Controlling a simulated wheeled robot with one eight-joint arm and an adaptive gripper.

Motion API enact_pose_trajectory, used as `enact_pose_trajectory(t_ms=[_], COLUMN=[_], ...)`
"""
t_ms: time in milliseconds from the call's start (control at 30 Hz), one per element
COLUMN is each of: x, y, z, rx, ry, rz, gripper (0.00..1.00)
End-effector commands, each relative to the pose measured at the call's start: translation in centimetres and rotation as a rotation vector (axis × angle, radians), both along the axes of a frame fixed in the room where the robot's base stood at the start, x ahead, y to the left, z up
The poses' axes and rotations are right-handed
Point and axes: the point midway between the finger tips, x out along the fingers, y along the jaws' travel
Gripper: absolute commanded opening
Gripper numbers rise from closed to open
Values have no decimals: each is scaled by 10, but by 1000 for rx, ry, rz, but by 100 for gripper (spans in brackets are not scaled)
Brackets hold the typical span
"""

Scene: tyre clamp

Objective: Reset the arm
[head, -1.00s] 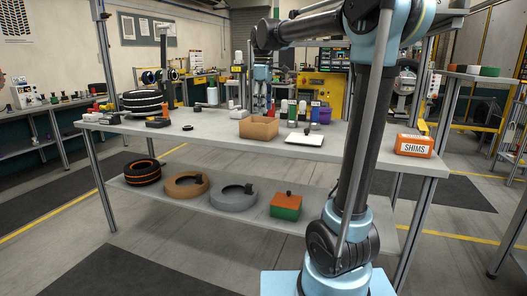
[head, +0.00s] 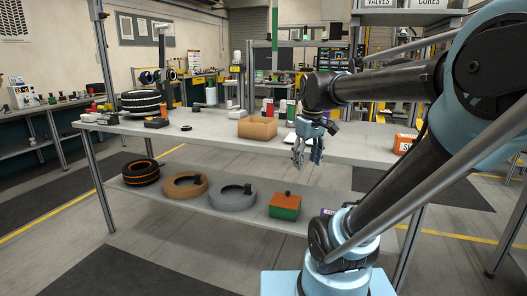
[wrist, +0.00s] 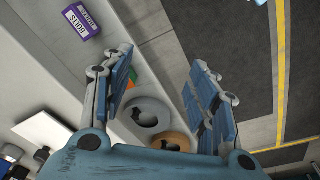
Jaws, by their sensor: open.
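My gripper (head: 308,158) hangs below my arm's wrist, in front of the workbench's front edge. In the wrist view my gripper (wrist: 160,100) is open, its two blue fingers apart with nothing held between them. Between the fingers, farther off, show the grey ring (wrist: 146,112) and the brown ring (wrist: 172,141) on the lower shelf. My arm is bent, with its elbow at the right of the head view.
The workbench (head: 225,135) holds a cardboard box (head: 257,128), a stacked tyre (head: 143,102) and an orange SHIMS box (head: 404,143), partly hidden by my arm. The lower shelf holds an orange-striped tyre (head: 141,172) and a green-orange box (head: 285,206). A purple box (wrist: 81,21) shows in the wrist view.

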Motion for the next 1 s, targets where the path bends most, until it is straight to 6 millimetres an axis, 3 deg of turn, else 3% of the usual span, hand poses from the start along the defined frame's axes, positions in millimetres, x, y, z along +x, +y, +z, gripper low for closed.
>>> enact_pose_trajectory(t_ms=[300, 500, 700, 1000], x=[-73, -103, -113, -113], y=[-32, -41, -44, -44], z=[-89, -134, -151, -151], rx=[33, 51, 59, 60], ry=[-39, -59, -67, -67], rz=[-297, -436, -490, -492], gripper=[54, 54, 54, 54])
